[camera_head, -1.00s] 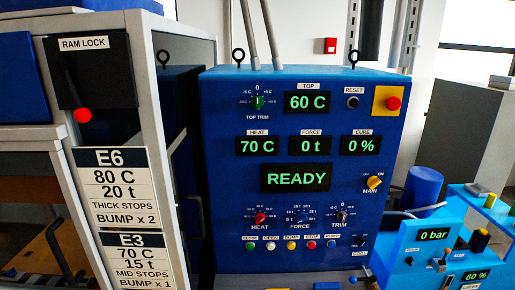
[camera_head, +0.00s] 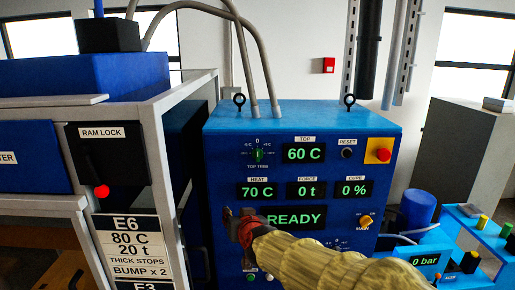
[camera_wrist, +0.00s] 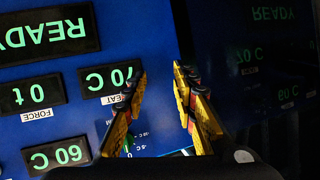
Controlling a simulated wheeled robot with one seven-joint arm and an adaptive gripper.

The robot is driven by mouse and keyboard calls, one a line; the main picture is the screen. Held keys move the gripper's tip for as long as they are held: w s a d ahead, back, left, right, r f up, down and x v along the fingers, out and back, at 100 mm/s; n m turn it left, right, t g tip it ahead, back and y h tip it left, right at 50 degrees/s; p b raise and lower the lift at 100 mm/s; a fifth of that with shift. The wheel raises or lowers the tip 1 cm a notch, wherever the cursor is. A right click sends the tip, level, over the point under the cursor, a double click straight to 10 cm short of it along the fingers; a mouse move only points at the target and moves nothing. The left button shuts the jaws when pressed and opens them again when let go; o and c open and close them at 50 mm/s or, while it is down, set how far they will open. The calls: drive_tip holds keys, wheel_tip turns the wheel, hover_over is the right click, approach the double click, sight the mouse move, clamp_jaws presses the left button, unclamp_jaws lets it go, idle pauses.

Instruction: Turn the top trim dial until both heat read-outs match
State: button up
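The top trim dial (camera_head: 258,155) is a small green knob on the upper left of the blue press panel, its pointer close to 0. The TOP read-out (camera_head: 304,153) shows 60 C. The HEAT read-out (camera_head: 257,190) shows 70 C. My gripper (camera_head: 238,216) is below the dial, in front of the left end of the READY display. In the wrist view, where the panel appears upside down, my gripper (camera_wrist: 159,72) has its yellow fingers apart with nothing between them. The dial's green knob (camera_wrist: 127,147) is partly hidden behind the left finger there.
The ram lock cabinet (camera_head: 108,160) with its red-knobbed lever stands left of the panel. A red stop button (camera_head: 383,154) and the yellow MAIN switch (camera_head: 364,221) are at the right. My arm covers much of the lower panel, including the lower HEAT dial.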

drive_tip(key=w+d+r+m+t+h, duration=0.2)
drive_tip(key=w+d+r+t, duration=0.25)
drive_tip(key=r, duration=0.35)
drive_tip(key=h, duration=0.2)
approach(258, 157)
drive_tip(key=shift+t, duration=0.45)
drive_tip(key=shift+w+a+f+p, duration=0.1)
drive_tip(key=shift+w+f, duration=0.05)
drive_tip(key=shift+w, duration=1.3)
drive_tip(key=shift+w+a+f+p, duration=0.1)
drive_tip(key=shift+w+f, duration=0.1)
drive_tip(key=shift+w, duration=1.2)
drive_tip(key=shift+w+f+p, duration=0.1)
drive_tip(key=shift+w+f, duration=0.05)
drive_tip(key=shift+w, duration=1.3)
drive_tip(key=shift+c, duration=0.4)
clamp_jaws()
